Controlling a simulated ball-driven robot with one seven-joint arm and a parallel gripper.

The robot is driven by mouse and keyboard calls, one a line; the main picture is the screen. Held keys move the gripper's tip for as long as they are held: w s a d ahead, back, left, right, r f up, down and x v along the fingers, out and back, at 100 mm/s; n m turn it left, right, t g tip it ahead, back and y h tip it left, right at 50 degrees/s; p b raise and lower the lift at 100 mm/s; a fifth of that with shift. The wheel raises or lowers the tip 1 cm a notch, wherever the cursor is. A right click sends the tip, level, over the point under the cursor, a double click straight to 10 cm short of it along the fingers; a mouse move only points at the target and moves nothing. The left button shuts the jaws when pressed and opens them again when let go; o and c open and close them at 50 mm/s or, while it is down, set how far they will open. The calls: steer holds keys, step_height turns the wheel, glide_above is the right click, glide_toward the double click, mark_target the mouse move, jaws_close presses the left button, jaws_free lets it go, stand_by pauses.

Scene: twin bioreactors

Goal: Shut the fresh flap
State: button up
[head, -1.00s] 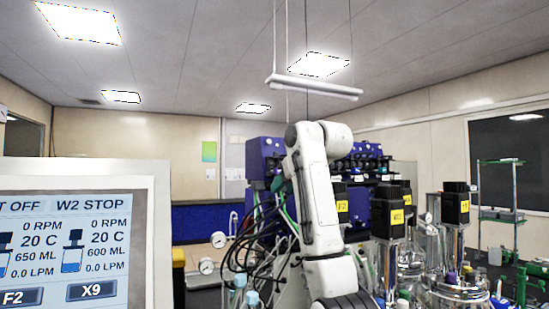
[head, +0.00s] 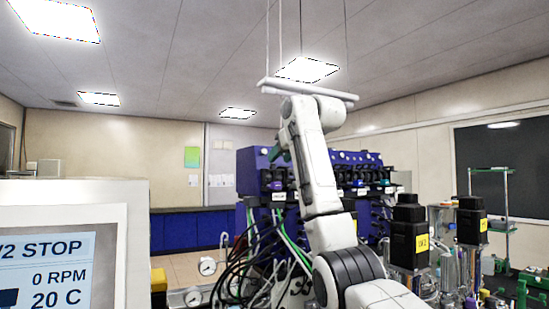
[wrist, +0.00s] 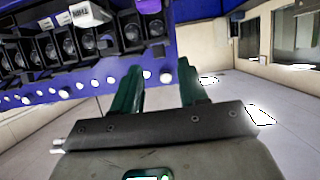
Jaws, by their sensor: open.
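There a white label (wrist: 90,14) and a purple flap-like part (wrist: 148,6) show beside black pump heads. The label is too small and turned to read, so I cannot tell which flap is the fresh one or how it stands. My gripper (wrist: 160,72) is open, with its two green fingers apart and nothing between them. The fingers appear clear of the pump heads.
A control screen (head: 50,270) stands close at the lower left. Black-topped bioreactor motors (head: 408,230) and glassware stand at the right. Tubes and cables (head: 265,250) hang in front of the tower. A white bar (head: 310,90) hangs overhead, close to my arm in the picture.

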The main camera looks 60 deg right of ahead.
mark_target(275, 170)
steer(key=shift+p+x, duration=0.7)
steer(key=shift+x, duration=1.55)
steer(key=c, duration=0.7)
